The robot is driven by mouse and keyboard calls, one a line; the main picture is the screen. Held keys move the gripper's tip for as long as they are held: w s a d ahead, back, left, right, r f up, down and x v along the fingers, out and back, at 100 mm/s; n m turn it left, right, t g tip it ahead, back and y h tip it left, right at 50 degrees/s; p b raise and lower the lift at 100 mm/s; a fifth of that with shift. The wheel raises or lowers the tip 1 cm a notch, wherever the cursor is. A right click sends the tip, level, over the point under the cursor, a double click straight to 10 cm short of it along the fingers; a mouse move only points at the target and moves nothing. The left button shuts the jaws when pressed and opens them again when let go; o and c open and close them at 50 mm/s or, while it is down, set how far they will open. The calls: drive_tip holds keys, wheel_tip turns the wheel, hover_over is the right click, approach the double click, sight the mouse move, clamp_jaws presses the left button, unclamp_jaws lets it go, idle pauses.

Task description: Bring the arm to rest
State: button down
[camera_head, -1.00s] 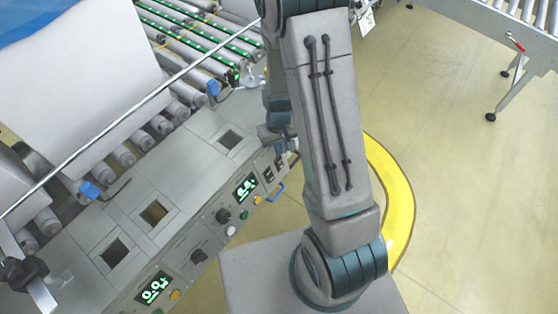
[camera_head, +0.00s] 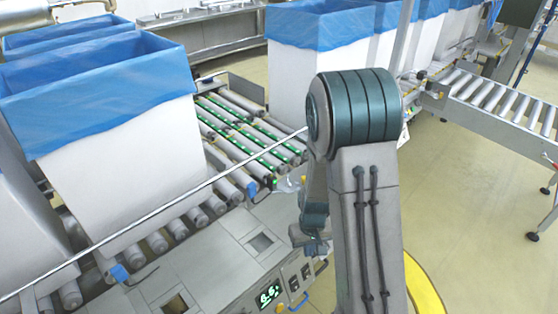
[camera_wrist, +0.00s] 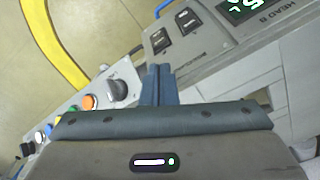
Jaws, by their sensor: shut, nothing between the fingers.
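My gripper (camera_wrist: 158,82) shows in the wrist view with its two blue-grey fingers together and nothing between them. It points over the grey control panel (camera_wrist: 205,40), near a black knob and switches. I cannot tell whether it touches the panel. In the head view my arm stands raised and bent at the right of centre. A dark part of the wrist end (camera_head: 312,238) shows just left of the arm, above the panel; the fingers are not clear there.
White boxes with blue liners (camera_head: 115,150) stand on the rollers at left, with more boxes (camera_head: 320,80) behind. A thin metal rail (camera_head: 200,190) crosses in front. A roller conveyor (camera_head: 490,95) is at right. The yellow-green floor at right is open.

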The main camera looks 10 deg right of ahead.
drive_tip(key=s+r+t+p, duration=0.1)
drive_tip(key=s+r+p, duration=0.3)
drive_tip(key=r, duration=1.2)
drive_tip(key=s+r+m+t+p, duration=0.1)
drive_tip(key=s+r+p, duration=0.3)
drive_tip(key=s+r, duration=0.5)
wheel_tip(320, 180, up, 8)
drive_tip(key=shift+s+a+f+t, duration=0.1)
drive_tip(key=shift+s+a+t, duration=0.25)
drive_tip(key=shift+s+t, duration=0.05)
